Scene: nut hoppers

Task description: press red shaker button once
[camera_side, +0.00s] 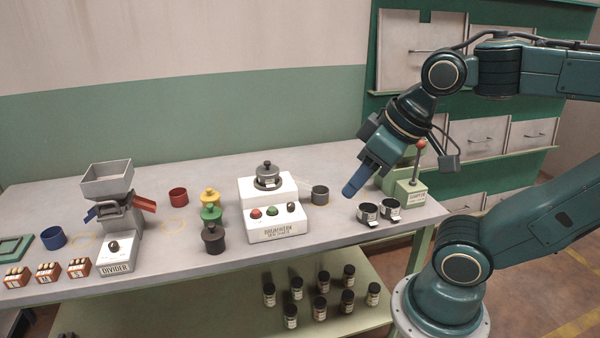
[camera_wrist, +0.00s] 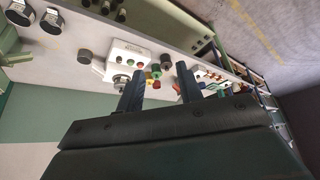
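The white shaker unit (camera_side: 274,232) stands mid-table in the side view, with a lidded grey pot (camera_side: 267,177) on top. Its sloped front holds the red button (camera_side: 256,213) at left, a green button (camera_side: 273,210) beside it and a black knob (camera_side: 291,207) at right. In the wrist view the unit (camera_wrist: 128,48) is beyond the left finger, its buttons small. My gripper (camera_side: 351,190) is above the table, right of the unit and well apart from the red button. In the wrist view my gripper (camera_wrist: 159,69) has its two fingers apart with nothing held.
A grey cup (camera_side: 320,194) stands right of the unit. Two dark cups (camera_side: 368,212) stand below my gripper near the front edge. A green lever press (camera_side: 411,192) is at right, a divider (camera_side: 117,222) at left.

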